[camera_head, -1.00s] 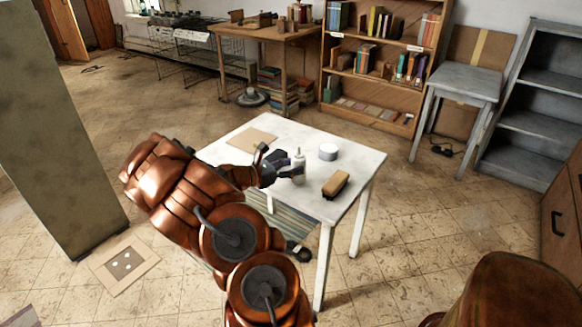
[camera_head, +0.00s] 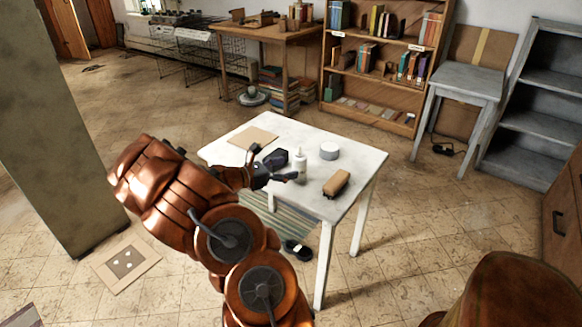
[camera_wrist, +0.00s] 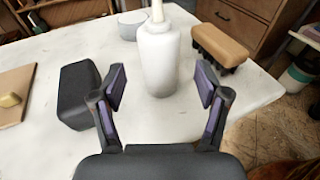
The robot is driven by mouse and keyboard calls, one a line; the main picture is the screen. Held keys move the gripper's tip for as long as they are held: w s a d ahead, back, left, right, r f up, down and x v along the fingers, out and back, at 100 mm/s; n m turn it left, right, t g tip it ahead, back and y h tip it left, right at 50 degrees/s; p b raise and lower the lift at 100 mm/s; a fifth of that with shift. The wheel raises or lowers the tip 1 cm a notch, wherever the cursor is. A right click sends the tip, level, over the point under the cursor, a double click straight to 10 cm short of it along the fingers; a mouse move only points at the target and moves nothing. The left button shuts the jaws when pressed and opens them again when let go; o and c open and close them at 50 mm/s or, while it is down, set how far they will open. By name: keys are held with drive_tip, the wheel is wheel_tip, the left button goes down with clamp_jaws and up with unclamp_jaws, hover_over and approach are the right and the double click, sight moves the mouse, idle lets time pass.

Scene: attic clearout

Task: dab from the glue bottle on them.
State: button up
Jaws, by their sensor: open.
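A white glue bottle (camera_head: 300,161) with a pale nozzle stands upright on the white table (camera_head: 235,153). In the wrist view, the bottle (camera_wrist: 158,60) is centred just beyond and between my fingertips, with a gap on both sides. My gripper (camera_wrist: 161,88) is open and empty. In the head view, my gripper (camera_head: 284,177) is low over the table, just left of the bottle.
A brush (camera_head: 336,184) lies right of the bottle, and a pale round tin (camera_head: 329,151) stands behind it. A dark block (camera_wrist: 80,95) is close to my left finger. A tan board (camera_head: 252,138) lies at the table's far left. A pillar (camera_head: 60,130) stands at left.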

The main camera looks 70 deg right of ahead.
drive_tip(key=v, duration=0.9)
drive_tip(key=shift+w+a, duration=0.1)
idle(0.3)
drive_tip(key=s+a+r+m+t+y, duration=0.2)
drive_tip(key=s+a+m+y, duration=0.2)
drive_tip(key=a, duration=1.1)
drive_tip(key=s+a+r+m+t+y, duration=0.1)
drive_tip(key=s+a+m+t+y, duration=0.3)
drive_tip(key=a, duration=1.1)
drive_tip(key=s+a+r+m+y, duration=0.25)
drive_tip(key=s+a+y, duration=0.25)
drive_tip(key=a, duration=1)
wheel_tip(320, 180, up, 23)
drive_tip(key=s+t+p, duration=0.1)
drive_tip(key=p, duration=2.2)
drive_tip(key=shift+s+r+m, duration=0.15)
drive_tip(key=shift+s+m, duration=0.05)
drive_tip(key=shift+m, duration=0.15)
drive_tip(key=shift+d, duration=0.1)
